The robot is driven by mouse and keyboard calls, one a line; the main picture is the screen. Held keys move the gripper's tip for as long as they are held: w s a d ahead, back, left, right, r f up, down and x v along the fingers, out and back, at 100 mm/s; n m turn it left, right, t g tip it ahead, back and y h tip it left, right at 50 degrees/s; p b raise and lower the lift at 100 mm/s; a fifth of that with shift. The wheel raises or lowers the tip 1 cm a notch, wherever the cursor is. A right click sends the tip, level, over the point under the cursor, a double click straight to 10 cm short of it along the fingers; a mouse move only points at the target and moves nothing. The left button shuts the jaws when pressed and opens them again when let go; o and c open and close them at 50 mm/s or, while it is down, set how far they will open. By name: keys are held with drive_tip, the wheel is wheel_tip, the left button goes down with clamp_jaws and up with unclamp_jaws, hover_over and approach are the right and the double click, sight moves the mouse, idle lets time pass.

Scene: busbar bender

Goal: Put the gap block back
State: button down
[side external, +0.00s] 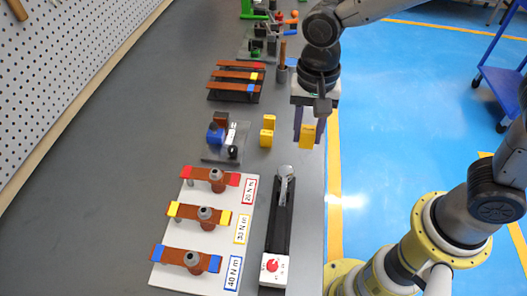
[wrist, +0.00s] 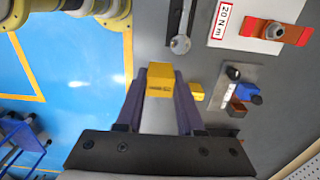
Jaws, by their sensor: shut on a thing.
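My gripper (side external: 308,128) is shut on a yellow gap block (side external: 307,135) and holds it in the air, right of the bench edge or near it. The wrist view shows the block (wrist: 159,82) between the fingertips, with dark marking on one face. Another yellow block piece or pair (side external: 267,131) stands on the bench to the left; part of it shows beside the right finger in the wrist view (wrist: 197,93). The small bender (side external: 225,142), a grey plate with blue and brown blocks and a black knob, lies left of that; it also shows in the wrist view (wrist: 228,90).
A white board (side external: 200,228) with three busbar joints and torque labels lies at the front. A torque wrench (side external: 281,215) lies beside it. A rack of coloured bars (side external: 236,80) and other tools stand farther back. Bare bench lies left of the bender.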

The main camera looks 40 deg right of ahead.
hover_over(263, 162)
drive_tip(key=s, duration=0.1)
drive_tip(key=f, duration=0.6)
drive_tip(key=shift+d+f, duration=0.3)
drive_tip(key=shift+f, duration=0.05)
drive_tip(key=shift+w+a+f, duration=0.25)
drive_tip(key=shift+w+f, duration=0.2)
drive_tip(key=shift+f, duration=1.75)
drive_tip(key=shift+f, duration=0.2)
drive_tip(key=c, duration=0.5)
unclamp_jaws()
drive_tip(key=shift+r, duration=0.15)
